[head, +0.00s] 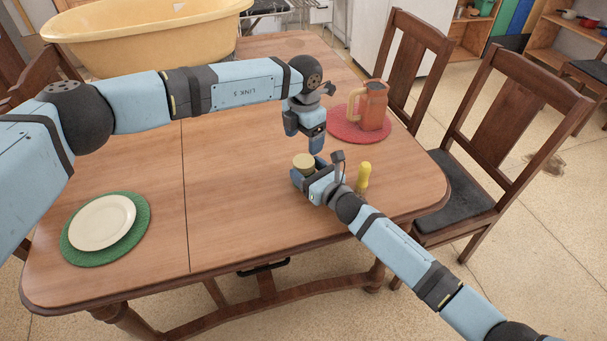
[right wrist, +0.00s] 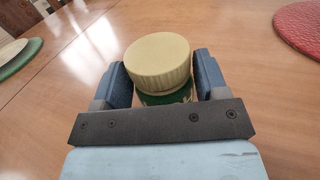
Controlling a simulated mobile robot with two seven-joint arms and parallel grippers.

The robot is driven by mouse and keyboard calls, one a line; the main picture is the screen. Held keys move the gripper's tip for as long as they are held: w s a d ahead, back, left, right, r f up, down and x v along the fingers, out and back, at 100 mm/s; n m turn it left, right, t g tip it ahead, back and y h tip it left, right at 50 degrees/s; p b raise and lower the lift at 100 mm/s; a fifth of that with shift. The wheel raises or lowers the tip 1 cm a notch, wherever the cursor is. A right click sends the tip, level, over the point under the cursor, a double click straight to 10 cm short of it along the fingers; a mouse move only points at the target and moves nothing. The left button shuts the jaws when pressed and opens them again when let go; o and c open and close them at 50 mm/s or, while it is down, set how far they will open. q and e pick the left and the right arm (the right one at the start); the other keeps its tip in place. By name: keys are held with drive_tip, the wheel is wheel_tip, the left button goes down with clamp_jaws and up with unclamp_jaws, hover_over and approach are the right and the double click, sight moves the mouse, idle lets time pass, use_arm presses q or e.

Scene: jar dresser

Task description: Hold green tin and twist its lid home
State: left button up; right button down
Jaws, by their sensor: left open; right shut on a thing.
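The green tin (right wrist: 165,97) stands on the table between the fingers of my right gripper (right wrist: 163,85), which is shut on it. A pale cream lid (right wrist: 158,62) with a ribbed edge sits on top of the tin; it looks slightly tilted in the right wrist view. In the head view the lid (head: 303,161) shows above the right gripper (head: 308,180), and the tin's body is mostly hidden. My left gripper (head: 310,141) is open and empty, pointing down, above and slightly behind the lid and apart from it.
A terracotta jug (head: 371,108) stands on a red mat (head: 340,124) behind and to the right. A yellow-handled tool (head: 363,176) stands right of the right gripper. A cream plate (head: 102,221) lies on a green mat (head: 140,230) at left. The table middle (head: 230,190) is clear.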

sight(303, 161)
use_arm(q)
wheel_tip(303, 161, down, 8)
drive_tip(key=shift+r, duration=0.2)
drive_tip(key=shift+c, duration=0.2)
drive_tip(key=c, duration=0.9)
drive_tip(key=m, duration=0.3)
drive_tip(key=shift+m, duration=0.3)
drive_tip(key=o, duration=1)
drive_tip(key=shift+o, duration=0.2)
